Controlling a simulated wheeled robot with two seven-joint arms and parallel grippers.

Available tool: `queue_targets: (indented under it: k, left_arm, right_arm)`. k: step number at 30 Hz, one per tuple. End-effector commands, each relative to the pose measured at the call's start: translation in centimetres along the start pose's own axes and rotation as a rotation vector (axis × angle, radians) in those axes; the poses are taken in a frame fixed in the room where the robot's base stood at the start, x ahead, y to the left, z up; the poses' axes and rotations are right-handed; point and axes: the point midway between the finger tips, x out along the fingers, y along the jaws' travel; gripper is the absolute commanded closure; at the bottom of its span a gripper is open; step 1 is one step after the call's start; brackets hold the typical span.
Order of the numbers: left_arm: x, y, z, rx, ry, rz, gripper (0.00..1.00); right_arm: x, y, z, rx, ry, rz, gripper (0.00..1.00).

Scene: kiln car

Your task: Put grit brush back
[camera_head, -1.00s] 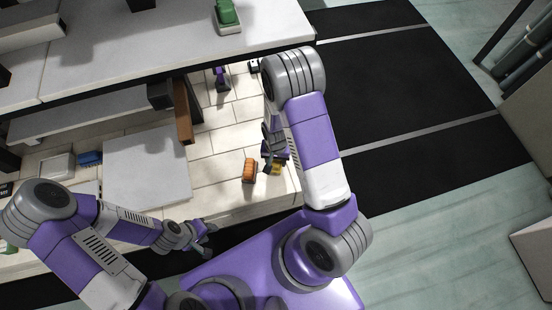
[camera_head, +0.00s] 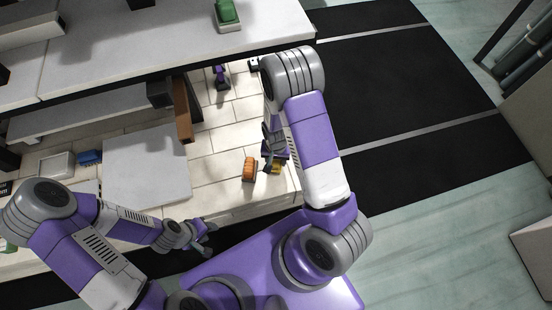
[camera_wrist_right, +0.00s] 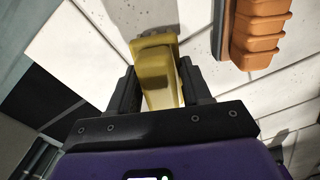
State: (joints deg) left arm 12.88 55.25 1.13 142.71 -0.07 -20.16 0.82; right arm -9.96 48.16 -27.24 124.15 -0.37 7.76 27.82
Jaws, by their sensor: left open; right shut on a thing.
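My right gripper (camera_wrist_right: 157,88) is shut on a yellow block-like thing (camera_wrist_right: 157,66), which sits between its two dark fingers in the right wrist view. I cannot tell from its shape whether this is the grit brush. In the head view the yellow thing (camera_head: 276,168) is partly hidden by my right gripper (camera_head: 272,156), low over the tiled deck's front right corner. An orange ridged thing (camera_head: 249,169) stands just left of it, apart from it; it also shows in the right wrist view (camera_wrist_right: 258,35). My left gripper (camera_head: 207,239) is open and empty in front of the deck's edge.
A grey slab (camera_head: 147,168) lies on the tiled deck (camera_head: 216,146), with a brown bar (camera_head: 182,112) behind it. A purple thing (camera_head: 221,76) stands further back. A blue thing (camera_head: 89,157) and a pale tray (camera_head: 56,164) are at left. Tiles left of the orange thing are clear.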

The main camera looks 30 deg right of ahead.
Motion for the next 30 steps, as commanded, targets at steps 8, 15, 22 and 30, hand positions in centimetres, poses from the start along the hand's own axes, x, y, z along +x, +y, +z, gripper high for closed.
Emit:
queue_targets:
  k: [8,15,22,30]
  left_arm:
    - [0.02,-0.01,0.0,0.0,0.0,0.0,0.57]
    - [0.12,-0.04,-0.01,0.0,0.0,0.0,0.57]
    - [0.33,-0.13,-0.01,0.0,0.0,0.0,0.57]
    - [0.57,-0.21,-0.02,0.0,0.0,0.0,0.57]
  right_arm:
    - [0.0,0.0,-0.02,0.0,0.0,0.0,0.85]
    - [0.13,0.0,-0.02,0.0,0.0,0.0,0.85]
    - [0.43,-0.01,-0.01,0.0,0.0,0.0,0.85]
    - [0.75,-0.01,-0.01,0.0,0.0,0.0,0.85]
